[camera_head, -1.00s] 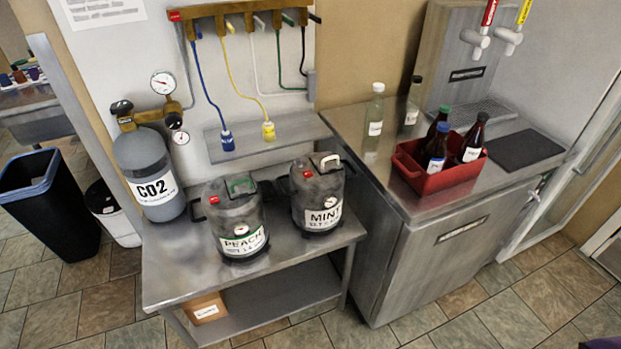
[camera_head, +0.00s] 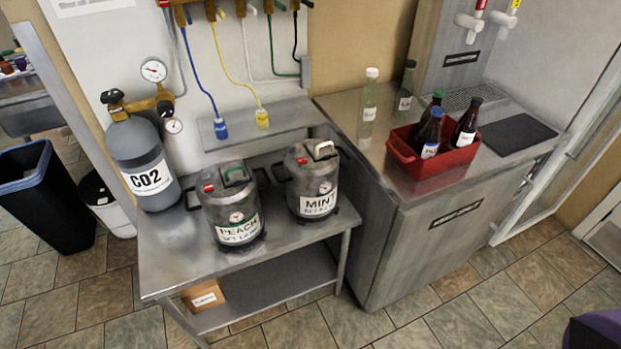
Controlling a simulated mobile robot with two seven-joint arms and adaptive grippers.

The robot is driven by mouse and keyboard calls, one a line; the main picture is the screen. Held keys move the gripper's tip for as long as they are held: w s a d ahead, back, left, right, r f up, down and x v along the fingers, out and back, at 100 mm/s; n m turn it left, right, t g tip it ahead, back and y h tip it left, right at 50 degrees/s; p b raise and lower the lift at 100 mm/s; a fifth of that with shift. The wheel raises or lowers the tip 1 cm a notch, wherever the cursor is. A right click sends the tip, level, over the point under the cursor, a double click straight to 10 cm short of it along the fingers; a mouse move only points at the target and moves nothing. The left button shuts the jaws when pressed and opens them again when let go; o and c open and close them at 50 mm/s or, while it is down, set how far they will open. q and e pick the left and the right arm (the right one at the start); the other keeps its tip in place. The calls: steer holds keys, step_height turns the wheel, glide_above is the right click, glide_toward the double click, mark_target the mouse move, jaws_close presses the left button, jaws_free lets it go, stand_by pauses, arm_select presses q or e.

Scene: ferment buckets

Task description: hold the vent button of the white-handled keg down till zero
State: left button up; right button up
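The gauge reading is too small to tell. A second keg (camera_head: 228,203), labelled PEACH, stands to its left with a green handle and its own red button. Neither of my grippers is in view.
A CO2 cylinder (camera_head: 142,165) stands at the bench's left end. The steel bench (camera_head: 180,262) has bare room at its front left. A red crate (camera_head: 399,151) of bottles sits on the counter (camera_head: 370,160) at right. Coloured hoses hang behind the kegs.

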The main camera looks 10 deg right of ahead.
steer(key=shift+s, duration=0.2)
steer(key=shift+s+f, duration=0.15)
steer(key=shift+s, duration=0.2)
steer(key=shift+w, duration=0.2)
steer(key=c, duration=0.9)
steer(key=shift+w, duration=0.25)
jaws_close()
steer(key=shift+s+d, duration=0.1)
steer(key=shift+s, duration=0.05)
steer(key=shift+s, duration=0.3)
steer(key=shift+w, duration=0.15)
